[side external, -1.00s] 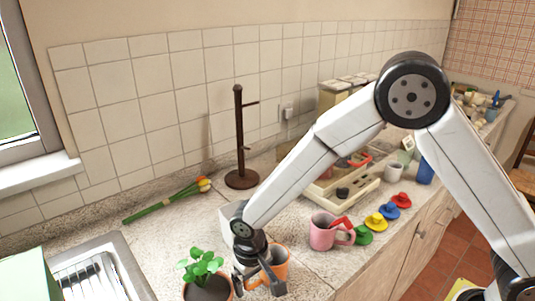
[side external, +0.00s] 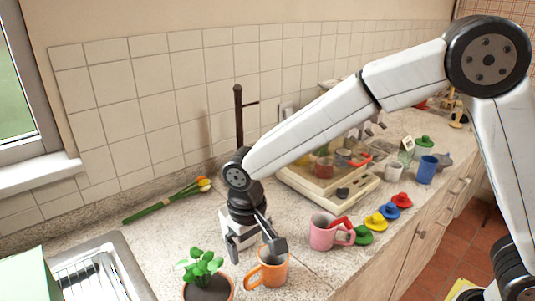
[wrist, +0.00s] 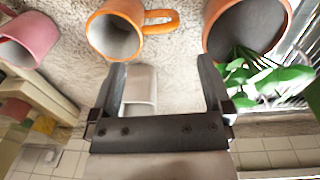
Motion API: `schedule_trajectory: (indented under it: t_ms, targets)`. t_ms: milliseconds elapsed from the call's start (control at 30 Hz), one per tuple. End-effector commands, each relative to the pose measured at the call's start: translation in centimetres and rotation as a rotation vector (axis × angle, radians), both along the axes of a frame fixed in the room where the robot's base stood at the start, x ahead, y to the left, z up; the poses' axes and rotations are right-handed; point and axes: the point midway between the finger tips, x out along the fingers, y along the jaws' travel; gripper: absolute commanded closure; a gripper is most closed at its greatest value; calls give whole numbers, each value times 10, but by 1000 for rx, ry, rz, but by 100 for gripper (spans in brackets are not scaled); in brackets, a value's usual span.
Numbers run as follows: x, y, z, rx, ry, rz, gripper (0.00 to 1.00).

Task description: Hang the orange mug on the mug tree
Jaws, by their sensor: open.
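The orange mug (side external: 274,272) stands upright on the counter, its handle toward the plant pot; it also shows at the top of the wrist view (wrist: 107,38), with the handle to the right. My gripper (side external: 257,249) is open and empty, just behind the mug on the wall side. In the wrist view my gripper's fingers (wrist: 162,67) are spread apart, and the mug lies beyond the left fingertip. The dark brown mug tree (side external: 239,112) stands farther back near the tiled wall. My arm hides its lower part and base.
A potted plant (side external: 207,285) stands close left of the mug. A pink mug (side external: 322,235) is to the right, near several coloured lids. A white object (wrist: 141,88) lies under my gripper. The sink (side external: 100,275) is at left, with tulips (side external: 165,203) behind it.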

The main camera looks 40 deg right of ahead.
Motion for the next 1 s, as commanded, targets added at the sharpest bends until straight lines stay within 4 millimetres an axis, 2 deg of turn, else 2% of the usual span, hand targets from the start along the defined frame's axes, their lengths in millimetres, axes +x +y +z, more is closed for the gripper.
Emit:
schedule_trajectory:
  t_ms: [100,267,767,1000]
  targets:
    - [0,1,9,1,-1,0,0]
    - [0,1,12,0,0,0,0]
    - [0,0,12,0,1,-1,0]
    - [-12,-14,5,12,21,-19,0]
